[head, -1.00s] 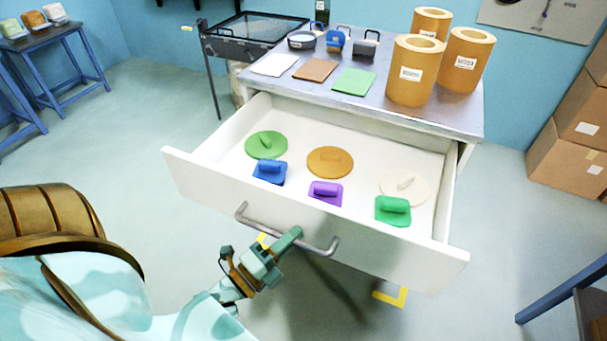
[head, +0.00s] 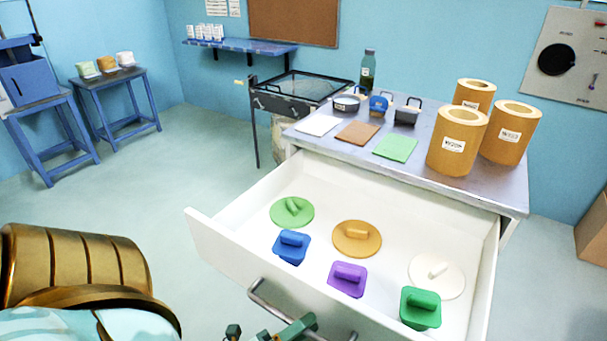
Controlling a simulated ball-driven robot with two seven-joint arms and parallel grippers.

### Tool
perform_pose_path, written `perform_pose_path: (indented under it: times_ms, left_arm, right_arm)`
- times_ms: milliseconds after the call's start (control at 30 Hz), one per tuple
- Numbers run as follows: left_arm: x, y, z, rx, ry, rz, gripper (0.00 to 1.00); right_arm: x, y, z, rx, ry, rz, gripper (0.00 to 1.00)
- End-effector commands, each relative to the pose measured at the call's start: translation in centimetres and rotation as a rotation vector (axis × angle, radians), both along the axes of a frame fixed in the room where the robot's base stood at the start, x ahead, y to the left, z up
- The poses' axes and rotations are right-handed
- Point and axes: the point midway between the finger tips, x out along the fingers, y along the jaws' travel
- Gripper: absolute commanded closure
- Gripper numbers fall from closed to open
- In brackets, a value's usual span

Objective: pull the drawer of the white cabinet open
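The white drawer (head: 225,250) stands pulled well out from under the metal-topped cabinet (head: 335,152), and its inside shows. Its grey bar handle (head: 272,304) is on the front panel, partly cut by the bottom edge of the head view. My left gripper (head: 285,332) is at the handle, with a green finger overlapping the bar. Most of this gripper is below the frame, so its grip on the bar cannot be made out. My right gripper is not in view.
In the drawer lie round lids, green (head: 292,211), orange (head: 357,238) and white (head: 436,276), and blue (head: 291,246), purple (head: 347,279) and green (head: 420,308) handled blocks. Kraft rolls (head: 457,140) stand on top. Floor left of the drawer is clear.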

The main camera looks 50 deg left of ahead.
Motion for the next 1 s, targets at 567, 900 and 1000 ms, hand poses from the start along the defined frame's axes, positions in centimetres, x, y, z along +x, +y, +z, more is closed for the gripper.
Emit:
perform_pose_path:
  times_ms: [567, 900, 1000]
  left_arm:
    - [-0.8, 0.2, -0.2, -0.001, 0.000, 0.001, 0.66]
    - [-8.9, 1.5, -1.8, -0.001, 0.006, 0.001, 0.66]
    - [-11.4, 1.9, -2.2, 0.000, 0.005, 0.001, 0.66]
  right_arm:
    - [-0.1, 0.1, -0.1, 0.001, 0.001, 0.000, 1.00]
    - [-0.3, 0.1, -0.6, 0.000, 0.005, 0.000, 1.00]
    - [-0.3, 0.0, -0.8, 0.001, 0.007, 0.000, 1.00]
